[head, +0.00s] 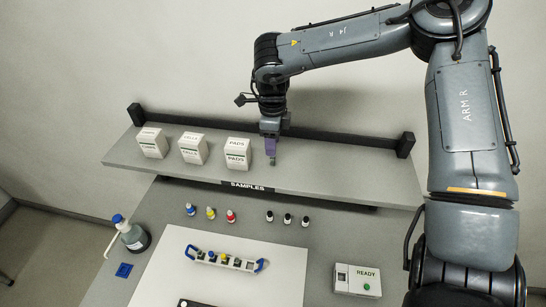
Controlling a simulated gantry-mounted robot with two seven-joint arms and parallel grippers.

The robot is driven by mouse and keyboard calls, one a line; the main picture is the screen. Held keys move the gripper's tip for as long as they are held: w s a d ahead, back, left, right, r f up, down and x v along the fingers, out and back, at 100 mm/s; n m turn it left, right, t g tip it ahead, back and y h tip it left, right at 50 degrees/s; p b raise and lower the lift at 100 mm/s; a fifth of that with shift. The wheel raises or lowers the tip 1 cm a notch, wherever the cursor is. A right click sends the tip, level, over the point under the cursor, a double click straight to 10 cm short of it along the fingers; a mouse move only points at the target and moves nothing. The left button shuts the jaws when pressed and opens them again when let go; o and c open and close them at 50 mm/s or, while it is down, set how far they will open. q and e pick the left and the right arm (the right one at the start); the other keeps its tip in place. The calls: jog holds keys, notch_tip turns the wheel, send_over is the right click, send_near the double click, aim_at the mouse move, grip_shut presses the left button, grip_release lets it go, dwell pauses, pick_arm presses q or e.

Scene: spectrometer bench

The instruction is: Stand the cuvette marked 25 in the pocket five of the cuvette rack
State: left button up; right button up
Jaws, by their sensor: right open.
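The white cuvette rack (248,267) with blue end handles lies on the white mat (285,275) in the head view. Several small dark and coloured tops show in it, but pocket numbers are too small to read. I cannot make out a cuvette marked 25. My right gripper (271,158) points down over the shelf (315,172), just right of the PADS boxes. It is open; whether anything small stands near its tips is unclear. It is well behind and above the rack. My left gripper is not in view.
PADS boxes (237,153) and CELLS boxes (193,148) stand on the shelf. Small bottles with blue, yellow and red caps (231,216) and three dark ones (287,219) stand below it. A wash bottle (133,238) is left; a READY device (357,281) is right.

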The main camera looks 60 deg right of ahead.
aim_at(273, 163)
jog(key=shift+s+a+f+p, duration=0.15)
jog(key=shift+f+p, duration=0.35)
jog(key=shift+f, duration=1.65)
jog(key=shift+c, duration=0.5)
grip_shut()
jog(key=shift+r, duration=0.15)
